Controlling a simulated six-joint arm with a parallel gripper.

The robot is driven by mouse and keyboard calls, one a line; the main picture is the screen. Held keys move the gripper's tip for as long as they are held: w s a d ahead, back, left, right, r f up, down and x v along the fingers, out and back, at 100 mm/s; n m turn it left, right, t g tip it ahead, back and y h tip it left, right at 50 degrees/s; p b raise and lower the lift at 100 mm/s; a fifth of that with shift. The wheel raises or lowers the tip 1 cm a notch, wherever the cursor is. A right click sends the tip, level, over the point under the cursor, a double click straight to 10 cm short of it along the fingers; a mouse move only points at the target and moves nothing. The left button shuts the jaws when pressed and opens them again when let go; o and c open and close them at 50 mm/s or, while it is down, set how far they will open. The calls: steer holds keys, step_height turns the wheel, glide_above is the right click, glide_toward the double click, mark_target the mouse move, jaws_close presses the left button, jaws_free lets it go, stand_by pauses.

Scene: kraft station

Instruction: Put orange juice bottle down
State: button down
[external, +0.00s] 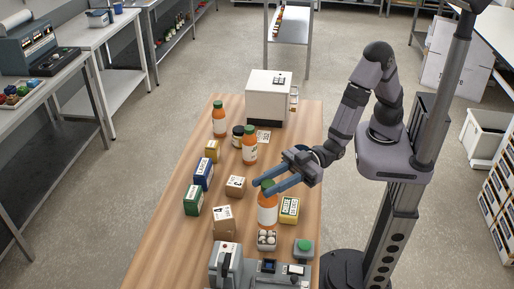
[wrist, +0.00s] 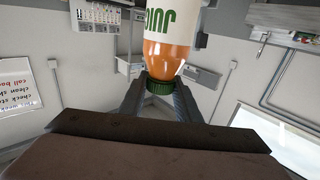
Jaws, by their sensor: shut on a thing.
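An orange juice bottle (external: 267,212) with a green cap and a white label stands upright in the external view, at the near part of the table. My gripper (external: 262,188) is shut on it near the cap. In the wrist view the bottle (wrist: 170,55) shows upside down, with its green cap (wrist: 162,87) between my two fingers (wrist: 160,97). The bottle's base is right by a small box with white round items (external: 267,240); I cannot tell whether it touches the table or hangs above it.
Two similar orange bottles (external: 219,121) (external: 249,147) and a dark jar (external: 238,137) stand farther back, before a white machine (external: 268,96). Blue (external: 203,175), green (external: 193,201) and cardboard boxes (external: 224,222) lie left. A yellow box (external: 289,210) and a green button (external: 304,245) are right. The table's left strip is clear.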

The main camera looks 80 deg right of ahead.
mark_target(271, 200)
steer(key=shift+f, duration=1.25)
steer(key=shift+f+p, duration=0.7)
steer(key=shift+f, duration=1.35)
steer(key=c, duration=1.3)
jaws_free()
steer(key=shift+r, duration=0.15)
steer(key=shift+s+d+b, duration=0.4)
steer(key=b+v, duration=0.2)
steer(key=v, duration=0.4)
steer(key=shift+s+d+b, duration=0.2)
steer(key=shift+b, duration=0.1)
